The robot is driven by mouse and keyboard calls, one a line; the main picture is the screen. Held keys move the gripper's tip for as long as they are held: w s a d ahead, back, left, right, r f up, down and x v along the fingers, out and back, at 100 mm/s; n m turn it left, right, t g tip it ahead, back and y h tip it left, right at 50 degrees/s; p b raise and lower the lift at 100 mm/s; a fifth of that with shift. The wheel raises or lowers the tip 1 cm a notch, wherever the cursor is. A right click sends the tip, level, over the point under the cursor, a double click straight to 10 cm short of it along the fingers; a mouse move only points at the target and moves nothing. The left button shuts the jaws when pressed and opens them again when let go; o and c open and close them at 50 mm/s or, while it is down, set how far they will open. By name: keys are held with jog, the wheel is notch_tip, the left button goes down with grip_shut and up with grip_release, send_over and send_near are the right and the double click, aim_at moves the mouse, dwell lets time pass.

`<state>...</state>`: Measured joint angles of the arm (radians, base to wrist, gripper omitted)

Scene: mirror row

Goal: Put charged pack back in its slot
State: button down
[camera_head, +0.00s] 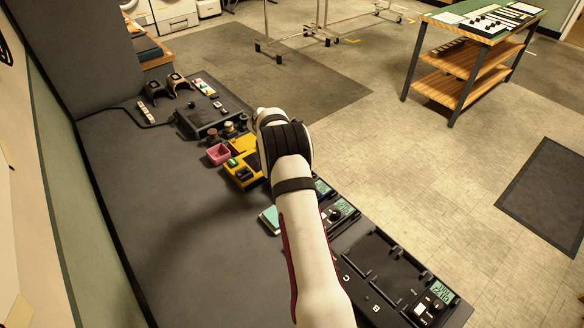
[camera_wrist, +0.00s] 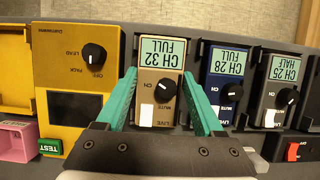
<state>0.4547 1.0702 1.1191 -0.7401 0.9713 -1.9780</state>
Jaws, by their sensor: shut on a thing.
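A tan pack (camera_wrist: 157,88) with a green screen reading CH 32 FULL, a black knob and a white switch is in the wrist view. My gripper (camera_wrist: 159,77) is shut on its two sides with green fingers. The pack lines up with a dark row, left of a blue unit (camera_wrist: 228,80) reading CH 28 FULL. I cannot tell whether it is seated or held just above the row. In the head view my arm hides the gripper and the held pack.
A yellow tester (camera_wrist: 75,60) stands close on the left, with a pink bin (camera_wrist: 14,140) beside it. A unit reading CH 25 HALF (camera_wrist: 280,85) is at the right. In the head view a black tray (camera_head: 375,262) lies nearer on the bench.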

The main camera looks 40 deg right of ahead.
jog(key=shift+f, duration=0.65)
grip_release()
jog(key=v, duration=1.5)
jog(key=shift+a+r, duration=0.25)
jog(key=shift+r, duration=0.1)
jog(key=s+a+r+m+y, duration=0.1)
jog(key=s+a+r+m, duration=0.3)
jog(key=s+a+m, duration=0.3)
jog(key=s+a+r+m+y, duration=0.2)
jog(key=s+a+r+m, duration=0.2)
jog(key=s+a, duration=0.4)
jog(key=s+a+f+m+y, duration=0.1)
jog(key=s+a+m, duration=0.5)
jog(key=s, duration=0.3)
jog(key=s+a+f+m+y, duration=0.1)
jog(key=s+a+m+y, duration=0.1)
jog(key=s+a+m, duration=0.4)
jog(key=s+a, duration=0.2)
jog(key=s, duration=0.2)
jog(key=shift+f, duration=0.3)
